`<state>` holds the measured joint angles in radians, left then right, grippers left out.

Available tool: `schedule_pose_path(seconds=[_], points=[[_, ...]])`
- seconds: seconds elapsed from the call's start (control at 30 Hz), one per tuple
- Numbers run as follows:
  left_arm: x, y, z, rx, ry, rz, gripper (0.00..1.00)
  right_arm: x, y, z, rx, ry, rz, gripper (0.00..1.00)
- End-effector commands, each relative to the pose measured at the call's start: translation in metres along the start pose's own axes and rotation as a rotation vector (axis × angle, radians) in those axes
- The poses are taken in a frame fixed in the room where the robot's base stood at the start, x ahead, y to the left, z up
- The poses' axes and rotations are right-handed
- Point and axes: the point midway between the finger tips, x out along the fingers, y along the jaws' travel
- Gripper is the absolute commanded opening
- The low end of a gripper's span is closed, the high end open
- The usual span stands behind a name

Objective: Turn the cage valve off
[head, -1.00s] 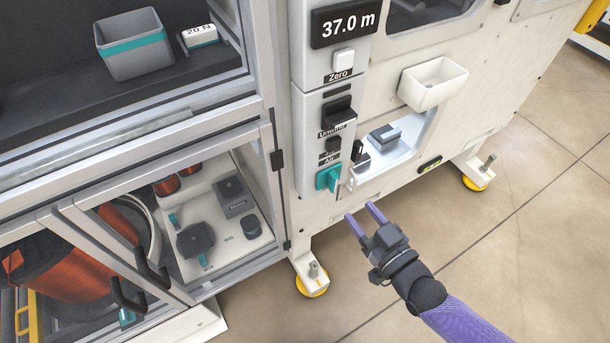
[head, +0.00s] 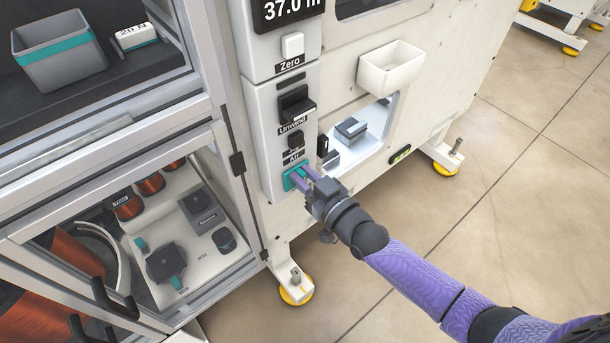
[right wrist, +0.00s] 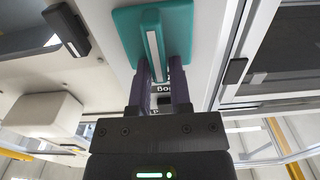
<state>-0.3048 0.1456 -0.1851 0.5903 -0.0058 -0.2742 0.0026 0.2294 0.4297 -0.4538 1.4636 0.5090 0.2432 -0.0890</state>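A teal valve (head: 292,178) with a raised handle is on the white control panel, under the "Air" label. In the right wrist view its teal plate and the pale-striped handle (right wrist: 153,40) fill the top middle. My right gripper (head: 304,175) is at this valve. Its two purple fingers (right wrist: 161,65) are apart and reach up to the handle, one toward each side. I cannot tell whether they touch it. The fingers partly cover the valve in the head view. No label reading "cage" is legible. My left gripper is not in view.
Above the valve are a black "Unwind" switch (head: 295,103) and a white "Zero" button (head: 292,45). A white bin (head: 389,68) and a lit recess (head: 372,128) are to the right. A framed glass cabinet (head: 225,150) stands left.

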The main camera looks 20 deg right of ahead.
Motion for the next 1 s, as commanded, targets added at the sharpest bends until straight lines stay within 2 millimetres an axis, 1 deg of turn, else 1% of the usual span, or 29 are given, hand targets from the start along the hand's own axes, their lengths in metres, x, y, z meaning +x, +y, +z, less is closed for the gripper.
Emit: schedule_pose_path(seconds=[0.03,0.1,0.4,0.57,0.77,1.0], points=[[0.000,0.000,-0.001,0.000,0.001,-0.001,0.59,0.000,0.000,0.000,0.000,0.000,0.000,0.12],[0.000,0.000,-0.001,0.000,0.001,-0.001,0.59,0.000,0.000,0.000,0.000,0.000,0.000,0.00],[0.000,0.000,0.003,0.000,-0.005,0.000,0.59,0.000,0.000,0.000,-0.004,-0.001,0.000,0.00],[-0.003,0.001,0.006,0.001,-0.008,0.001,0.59,0.000,-0.001,0.000,-0.038,-0.001,0.001,0.00],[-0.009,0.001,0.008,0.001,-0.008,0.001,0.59,0.000,-0.003,-0.001,-0.153,-0.001,0.001,0.00],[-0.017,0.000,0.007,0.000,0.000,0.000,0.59,0.000,-0.008,0.000,-0.371,-0.001,0.001,0.00]])
